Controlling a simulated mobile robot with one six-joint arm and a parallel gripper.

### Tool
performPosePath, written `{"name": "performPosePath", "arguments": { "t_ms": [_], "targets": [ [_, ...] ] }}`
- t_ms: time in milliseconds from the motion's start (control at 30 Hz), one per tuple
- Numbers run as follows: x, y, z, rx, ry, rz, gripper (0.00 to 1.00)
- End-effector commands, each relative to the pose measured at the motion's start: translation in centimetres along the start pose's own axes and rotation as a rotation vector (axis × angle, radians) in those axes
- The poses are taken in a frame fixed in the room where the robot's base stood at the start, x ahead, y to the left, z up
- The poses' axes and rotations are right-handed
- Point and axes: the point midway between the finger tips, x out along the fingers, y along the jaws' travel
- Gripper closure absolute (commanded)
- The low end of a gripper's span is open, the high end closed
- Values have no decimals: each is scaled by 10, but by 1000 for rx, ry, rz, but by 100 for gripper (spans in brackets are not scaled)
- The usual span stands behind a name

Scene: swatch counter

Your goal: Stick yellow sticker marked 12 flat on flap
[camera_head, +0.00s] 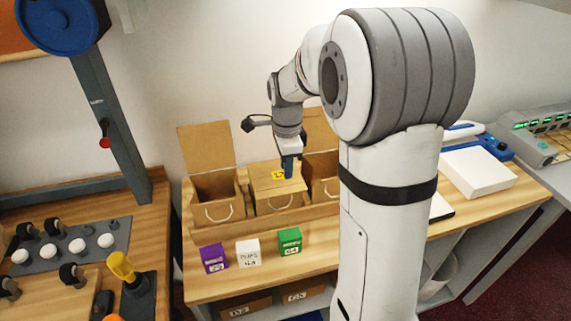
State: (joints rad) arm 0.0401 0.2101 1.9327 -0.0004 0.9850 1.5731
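A small yellow sticker (277,176) with dark marks shows at the middle cardboard box, beside the tip of my gripper. The marks are too small to read surely. The middle box's flap (266,187) is folded down over its top. I cannot tell whether the sticker lies flat on the flap or is held by the fingers. The gap between the fingers does not show.
The left box (217,206) stands open with its flap (206,147) upright. The right box (324,190) is partly behind my arm. A white slab (478,170) lies at right.

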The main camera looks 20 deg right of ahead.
Motion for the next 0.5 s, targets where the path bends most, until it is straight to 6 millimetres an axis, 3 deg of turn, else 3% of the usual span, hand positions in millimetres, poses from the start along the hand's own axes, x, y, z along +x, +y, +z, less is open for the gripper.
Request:
{"name": "performPosePath", "arguments": {
  "t_ms": [267,500],
  "targets": [
    [-7,-1,0,0,0,-3,76],
    [-47,-1,0,0,0,-4,76]
  ]
}}
